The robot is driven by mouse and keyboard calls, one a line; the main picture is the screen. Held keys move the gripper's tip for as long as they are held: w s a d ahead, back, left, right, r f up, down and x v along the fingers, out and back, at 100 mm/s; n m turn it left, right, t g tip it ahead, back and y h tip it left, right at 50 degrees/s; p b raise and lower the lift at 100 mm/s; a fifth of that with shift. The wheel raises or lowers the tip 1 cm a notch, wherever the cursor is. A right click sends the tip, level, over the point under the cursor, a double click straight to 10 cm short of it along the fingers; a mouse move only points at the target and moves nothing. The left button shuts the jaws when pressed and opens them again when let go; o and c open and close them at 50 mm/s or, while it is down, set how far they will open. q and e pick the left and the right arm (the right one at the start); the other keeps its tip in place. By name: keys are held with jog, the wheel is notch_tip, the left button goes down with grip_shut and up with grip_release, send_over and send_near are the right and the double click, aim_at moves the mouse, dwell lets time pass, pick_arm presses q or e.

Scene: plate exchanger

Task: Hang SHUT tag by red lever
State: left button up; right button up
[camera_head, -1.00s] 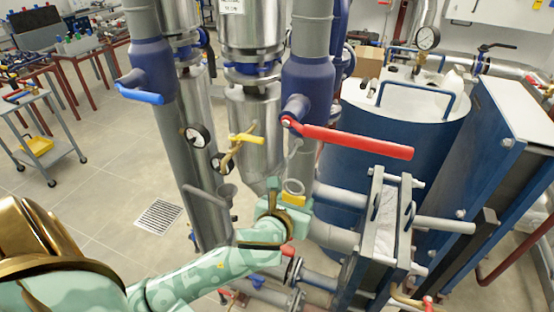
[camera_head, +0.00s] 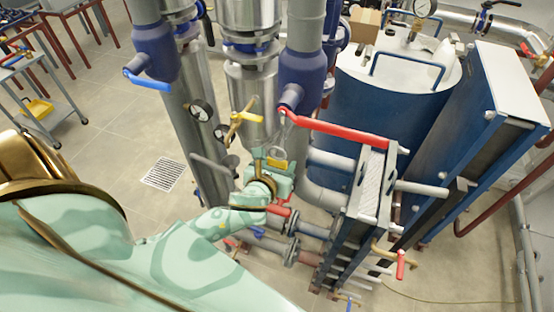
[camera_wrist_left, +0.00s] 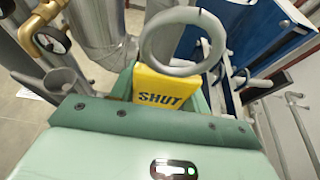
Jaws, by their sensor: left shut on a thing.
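The yellow SHUT tag (camera_wrist_left: 160,92) is held between the fingers of my left gripper (camera_head: 274,164), with its lettering facing the left wrist camera. A grey ring (camera_wrist_left: 184,42) stands up above it. In the head view the tag (camera_head: 277,165) is a small yellow patch at the gripper's tip. The red lever (camera_head: 340,131) runs right from its pivot on a blue valve on the middle pipe. The gripper and tag are below the lever's pivot end. Whether the ring touches anything is unclear. My right gripper is out of view.
A yellow valve handle (camera_head: 240,121) and a pressure gauge (camera_head: 202,110) are just left of the gripper. A blue lever (camera_head: 147,80) is further left. The plate exchanger (camera_head: 371,185) and a blue tank (camera_head: 365,105) stand to the right.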

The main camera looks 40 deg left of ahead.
aim_at(293, 144)
pick_arm(q)
jog(key=shift+w+a+f+b, duration=0.1)
jog(key=shift+w+a+b, duration=0.3)
jog(key=shift+w, duration=0.6)
jog(key=shift+w+a+f+b, duration=0.1)
jog(key=shift+w+b, duration=0.55)
jog(key=shift+w, duration=0.3)
jog(key=shift+w+a+f+b, duration=0.15)
jog(key=shift+w+b, duration=0.35)
jog(key=shift+w, duration=0.5)
jog(key=shift+w+a+f, duration=0.2)
jog(key=shift+w, duration=0.35)
jog(key=shift+w+f, duration=0.1)
jog(key=shift+f, duration=0.05)
jog(key=o, duration=1)
